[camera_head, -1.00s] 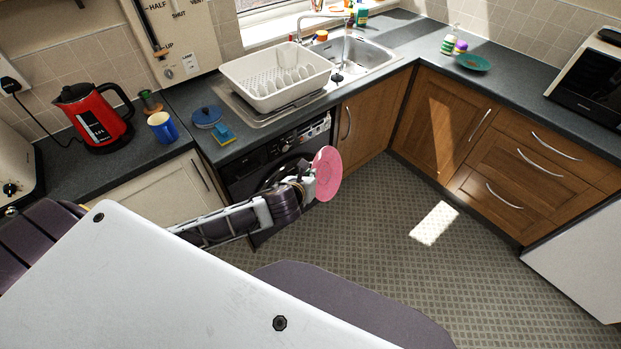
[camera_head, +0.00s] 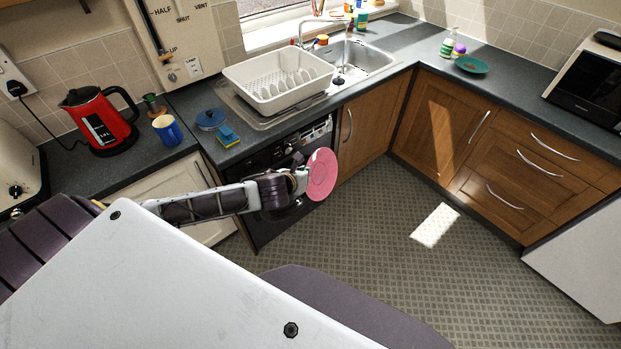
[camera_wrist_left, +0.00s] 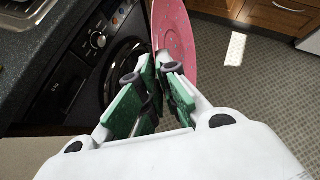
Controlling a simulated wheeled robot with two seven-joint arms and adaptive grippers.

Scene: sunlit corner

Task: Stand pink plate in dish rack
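The pink plate (camera_head: 322,174) is in front of the black washing machine, below the counter's height, with its face turned toward the camera. My left gripper (camera_head: 303,181) is shut on its near-left edge. In the left wrist view the pink plate (camera_wrist_left: 178,45) stands edge-up between the green-padded fingers of the left gripper (camera_wrist_left: 159,75). The white dish rack (camera_head: 277,78) sits on the drainer left of the sink, with a row of upright slots inside and no dishes seen in it. My right gripper is not in view.
The washing machine (camera_wrist_left: 118,45) and counter edge are close to the plate. A blue and yellow sponge (camera_head: 228,136) and a blue-lidded dish (camera_head: 210,119) are on the counter left of the rack. A blue mug (camera_head: 167,131) and red kettle (camera_head: 98,120) stand farther left.

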